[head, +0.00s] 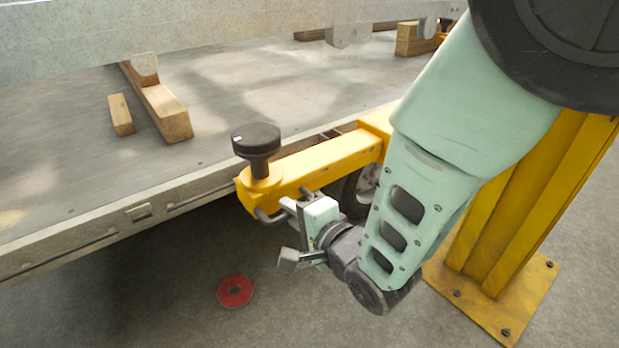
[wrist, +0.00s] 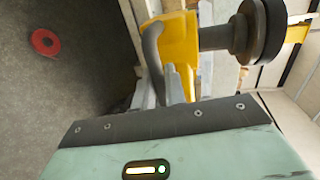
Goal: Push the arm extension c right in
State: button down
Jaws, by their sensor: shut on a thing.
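The arm extension c (head: 318,166) is a yellow beam coming out from a yellow sleeve beside the trailer's edge. A black round pad (head: 256,140) stands upright on its outer end. A grey bar handle (head: 266,217) sits at that end, below the pad. My gripper (head: 285,208) is at the handle, with its fingers shut on it. In the wrist view the gripper (wrist: 160,92) reaches the curved grey handle (wrist: 152,50), beside the yellow end of the extension (wrist: 178,42). The fingers hide part of the handle.
A yellow post (head: 525,200) with a bolted base plate stands at the right, behind my arm. The trailer deck (head: 70,120) lies at the left, with wooden blocks (head: 160,105) on it. A red disc (head: 234,291) lies on the otherwise open floor below.

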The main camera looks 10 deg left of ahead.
send_near(364, 162)
jog(key=x, duration=0.5)
jog(key=shift+w+a, duration=0.1)
jog(key=shift+a, duration=0.1)
jog(key=c, duration=1.5)
grip_release()
jog(key=shift+w+d, duration=0.1)
jog(key=shift+c, duration=0.2)
jog(key=shift+s, duration=0.3)
jog(key=p+v, duration=0.1)
jog(key=v, duration=1.6)
